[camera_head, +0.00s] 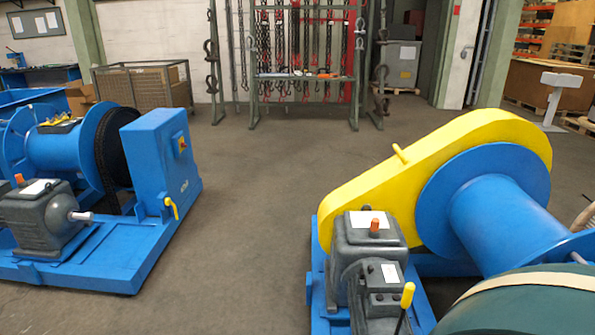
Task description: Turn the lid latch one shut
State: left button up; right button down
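A yellow chain guard (440,155) covers the drive on the right-hand winch, next to a blue drum (508,222). A small yellow peg-like handle (400,153) sticks up from the guard's upper edge. On the left-hand winch, a yellow lever (172,208) hangs on the side of the blue box (160,155), which also carries a small switch (181,145). I cannot tell which of these, if any, is lid latch one, or whether a latch is open or shut. Neither of my grippers is in view.
A grey gearbox (362,240) and a yellow-topped lever (407,295) stand in front of the guard. The left winch has an exposed black chain (108,155). The floor (255,200) between the winches is clear. A chain rack (305,80) stands at the back.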

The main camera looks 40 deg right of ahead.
aim_at(362, 279)
jog(key=z, duration=1.9)
